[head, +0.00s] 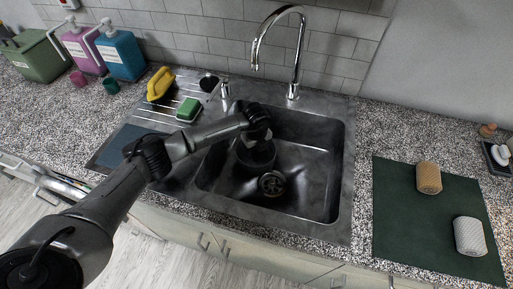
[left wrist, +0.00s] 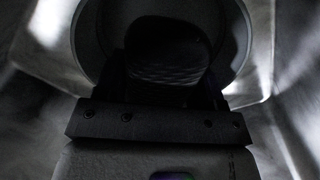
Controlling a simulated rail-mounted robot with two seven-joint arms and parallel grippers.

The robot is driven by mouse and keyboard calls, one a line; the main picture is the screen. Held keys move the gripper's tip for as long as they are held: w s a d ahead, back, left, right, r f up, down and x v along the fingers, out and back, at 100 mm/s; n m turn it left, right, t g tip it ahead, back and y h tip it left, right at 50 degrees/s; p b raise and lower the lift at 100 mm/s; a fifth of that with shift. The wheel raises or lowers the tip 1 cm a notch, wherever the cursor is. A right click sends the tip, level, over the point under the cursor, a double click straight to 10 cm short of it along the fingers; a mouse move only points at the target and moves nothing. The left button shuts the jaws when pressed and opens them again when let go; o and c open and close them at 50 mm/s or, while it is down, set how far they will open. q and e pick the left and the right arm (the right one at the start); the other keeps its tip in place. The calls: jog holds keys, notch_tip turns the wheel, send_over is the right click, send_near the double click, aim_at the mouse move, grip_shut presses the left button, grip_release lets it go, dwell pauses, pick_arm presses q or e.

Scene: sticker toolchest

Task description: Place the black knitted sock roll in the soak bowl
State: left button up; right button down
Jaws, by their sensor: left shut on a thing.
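My left gripper (head: 258,132) reaches down into the sink (head: 315,165), over its left part. It is shut on the black knitted sock roll (left wrist: 168,55), which shows dark and faintly ribbed between the fingers in the left wrist view. The soak bowl (head: 257,158) is a dark round bowl in the sink, right below the gripper. Its rim (left wrist: 241,40) curves around the roll in the left wrist view. The picture is too dark to tell whether the roll touches the bowl. In the head view the roll is hard to make out. My right gripper is not in view.
The tap (head: 293,50) rises behind the sink. A green mat (head: 400,225) at right bears a tan roll (head: 428,178) and a pale grey roll (head: 469,236).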

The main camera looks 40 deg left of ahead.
pick_arm(q)
jog(key=o, duration=1)
jog(key=shift+r+p, duration=0.5)
jog(key=shift+r, duration=0.05)
notch_tip(320, 180, up, 6)
jog(key=p, duration=0.5)
jog(key=shift+f, duration=0.1)
jog(key=shift+d, duration=0.1)
